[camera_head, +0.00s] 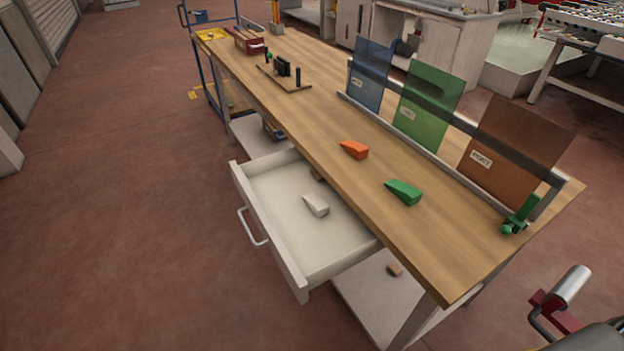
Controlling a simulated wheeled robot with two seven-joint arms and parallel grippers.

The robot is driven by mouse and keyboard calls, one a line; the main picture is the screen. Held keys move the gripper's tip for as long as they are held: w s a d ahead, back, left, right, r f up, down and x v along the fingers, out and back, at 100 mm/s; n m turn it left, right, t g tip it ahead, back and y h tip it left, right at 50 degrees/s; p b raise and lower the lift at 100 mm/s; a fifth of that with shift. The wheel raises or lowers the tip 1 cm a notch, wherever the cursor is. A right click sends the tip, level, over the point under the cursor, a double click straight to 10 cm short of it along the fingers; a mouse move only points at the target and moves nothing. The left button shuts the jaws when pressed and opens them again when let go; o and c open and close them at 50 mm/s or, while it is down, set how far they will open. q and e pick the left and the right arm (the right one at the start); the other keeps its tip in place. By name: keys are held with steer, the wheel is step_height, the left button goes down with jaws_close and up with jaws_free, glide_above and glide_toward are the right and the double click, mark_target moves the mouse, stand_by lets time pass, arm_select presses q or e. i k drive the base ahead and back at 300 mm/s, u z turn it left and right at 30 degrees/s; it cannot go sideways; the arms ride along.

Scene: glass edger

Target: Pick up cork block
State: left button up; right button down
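A small tan block (394,270), which looks like cork, lies on the white lower shelf (365,300) under the workbench. Another brownish piece (317,174) shows at the back of the open drawer (285,245), partly hidden under the tabletop edge; I cannot tell which of the two is the cork block. A white wedge-shaped block (316,204) lies in the drawer. Neither of my grippers is in view.
On the wooden workbench (330,125) lie an orange wedge (354,149) and a green wedge (403,191). Blue, green (428,107) and brown glass panes (515,150) stand in a rack. The drawer juts out left; the floor beyond is clear. A red-and-metal device (562,300) stands bottom right.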

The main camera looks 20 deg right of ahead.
mark_target(317, 174)
steer(key=z, duration=3.5)
steer(key=k, duration=1.85)
steer(key=u, duration=0.95)
